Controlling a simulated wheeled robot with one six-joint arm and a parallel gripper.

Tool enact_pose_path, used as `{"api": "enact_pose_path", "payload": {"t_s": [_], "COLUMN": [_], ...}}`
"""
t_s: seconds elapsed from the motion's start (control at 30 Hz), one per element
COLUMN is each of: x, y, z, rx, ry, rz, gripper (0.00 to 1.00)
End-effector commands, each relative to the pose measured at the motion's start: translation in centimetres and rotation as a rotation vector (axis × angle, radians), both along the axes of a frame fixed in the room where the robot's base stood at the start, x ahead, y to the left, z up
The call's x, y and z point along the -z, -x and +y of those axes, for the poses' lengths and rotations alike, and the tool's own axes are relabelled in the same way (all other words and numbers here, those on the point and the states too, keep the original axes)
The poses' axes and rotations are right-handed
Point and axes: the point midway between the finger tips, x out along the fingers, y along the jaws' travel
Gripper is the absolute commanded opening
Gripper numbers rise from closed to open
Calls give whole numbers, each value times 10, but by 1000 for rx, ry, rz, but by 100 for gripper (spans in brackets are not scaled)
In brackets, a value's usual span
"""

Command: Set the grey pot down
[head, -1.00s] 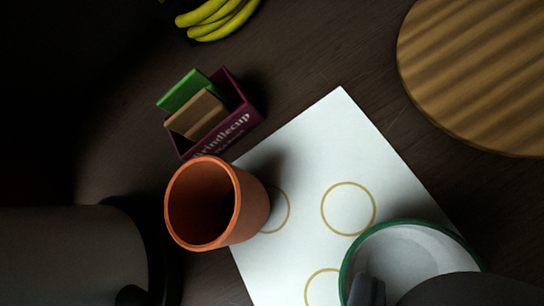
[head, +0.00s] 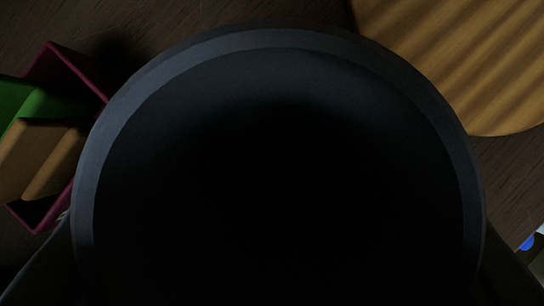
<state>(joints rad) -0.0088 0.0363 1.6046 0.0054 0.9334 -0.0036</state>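The grey pot (head: 279,170) fills most of the view, seen from above into its dark inside. Its pale grey rim runs in an arch across the top and down both sides. My gripper (head: 277,234) shows only as dark finger shapes at the lower left and lower right, one against each side of the pot, so it appears shut on it. The pot's base and what lies under it are hidden.
A maroon box (head: 62,68) with a green block (head: 45,101) and tan blocks (head: 32,152) stands close left of the pot. A round ribbed wooden board (head: 465,65) lies at the upper right. A small blue thing (head: 526,243) shows at the right edge.

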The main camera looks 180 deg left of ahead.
Motion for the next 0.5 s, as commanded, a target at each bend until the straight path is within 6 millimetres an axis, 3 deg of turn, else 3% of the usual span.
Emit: {"api": "enact_pose_path", "payload": {"t_s": [0.3, 0.5], "x": [36, 41], "y": [0, 0], "z": [0, 0], "rx": [0, 0], "ry": [0, 0], "rz": [1, 0], "gripper": [29, 29]}}
